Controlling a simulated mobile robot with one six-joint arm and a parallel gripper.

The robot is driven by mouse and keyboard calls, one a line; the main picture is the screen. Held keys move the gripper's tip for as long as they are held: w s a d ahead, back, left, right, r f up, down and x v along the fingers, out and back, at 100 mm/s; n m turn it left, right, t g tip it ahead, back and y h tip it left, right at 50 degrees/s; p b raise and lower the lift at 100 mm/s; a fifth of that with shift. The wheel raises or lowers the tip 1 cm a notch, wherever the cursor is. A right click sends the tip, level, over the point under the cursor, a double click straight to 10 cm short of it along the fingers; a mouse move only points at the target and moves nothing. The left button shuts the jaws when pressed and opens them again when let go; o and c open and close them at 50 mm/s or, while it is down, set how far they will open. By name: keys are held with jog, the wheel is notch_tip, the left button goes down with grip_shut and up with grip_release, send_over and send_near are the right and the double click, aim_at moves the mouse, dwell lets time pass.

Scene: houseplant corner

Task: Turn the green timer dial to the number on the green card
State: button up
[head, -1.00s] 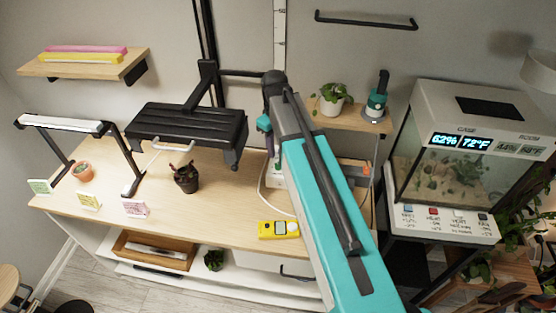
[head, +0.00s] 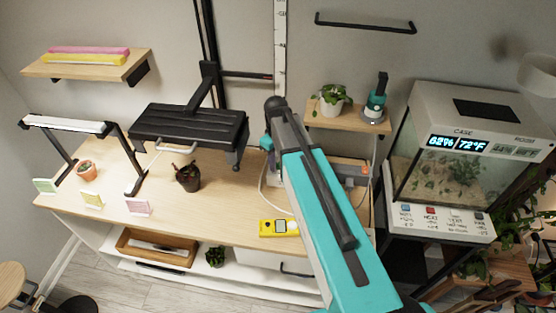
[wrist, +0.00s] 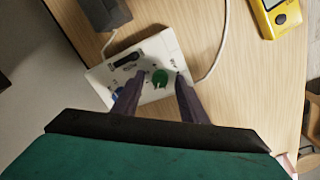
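The green timer dial (wrist: 160,77) sits on a white timer box (wrist: 150,95) in the wrist view, with small marks around it too blurred to read. My gripper (wrist: 159,80) is open, its two dark fingers on either side of the dial. I cannot tell whether they touch it. In the head view my arm hides the gripper and the dial. The green card (head: 45,186) stands at the left end of the wooden bench (head: 230,200). Its number is too small to read.
A blue knob (wrist: 116,96) and a black switch (wrist: 125,60) share the box. A white cable (wrist: 218,55) curves past it. A yellow meter (head: 279,228) lies near the bench's front edge. Yellow (head: 92,200) and pink (head: 138,208) cards stand left of a dark pot (head: 187,178).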

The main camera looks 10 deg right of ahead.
jog(key=shift+f, duration=0.1)
grip_shut()
jog(key=shift+m+b, duration=0.3)
jog(key=shift+m, duration=0.2)
jog(key=m+b, duration=0.1)
jog(key=m, duration=0.2)
jog(key=shift+w+m, duration=0.1)
jog(key=shift+m, duration=0.2)
jog(key=m+b, duration=0.1)
jog(key=m, duration=0.3)
jog(key=shift+b, duration=0.3)
jog(key=m+b, duration=0.1)
jog(key=m, duration=0.4)
jog(key=shift+g, duration=0.4)
jog(key=m, duration=0.4)
jog(key=shift+w, duration=0.1)
